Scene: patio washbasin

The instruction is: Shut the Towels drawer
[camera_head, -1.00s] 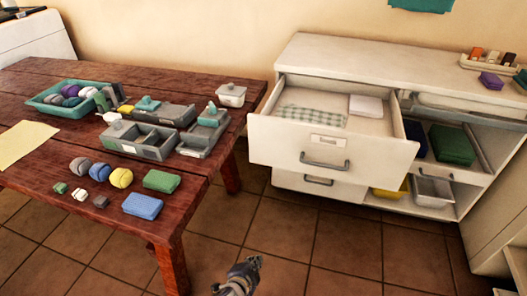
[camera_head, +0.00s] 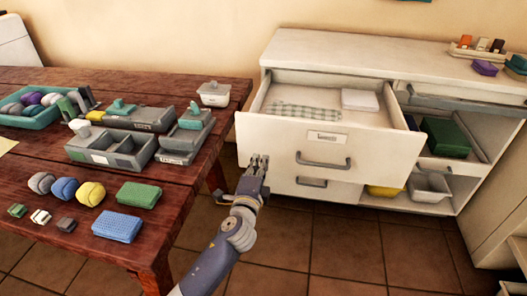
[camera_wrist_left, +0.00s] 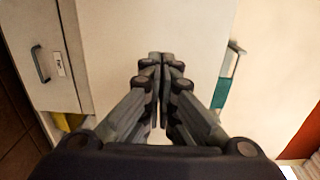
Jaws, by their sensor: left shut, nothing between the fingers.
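The open upper drawer (camera_head: 270,143) of the white cabinet is pulled well out in the head view. It holds a checked cloth (camera_head: 305,112) and a folded white cloth (camera_head: 360,100). Its front has a bar handle (camera_head: 323,162) and a label too small to read. My left gripper (camera_head: 258,163) is shut and empty, at the left part of this drawer's front; I cannot tell whether it touches. In the left wrist view its closed fingers (camera_wrist_left: 160,60) point at a pale surface. My right gripper is not in view.
A shut lower drawer (camera_head: 295,187) sits beneath the open one. A wooden table (camera_head: 150,230) with trays, rolls and blocks stands left of my left arm. Open shelves with a green box (camera_head: 445,138) are at the right. Tiled floor is clear in front.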

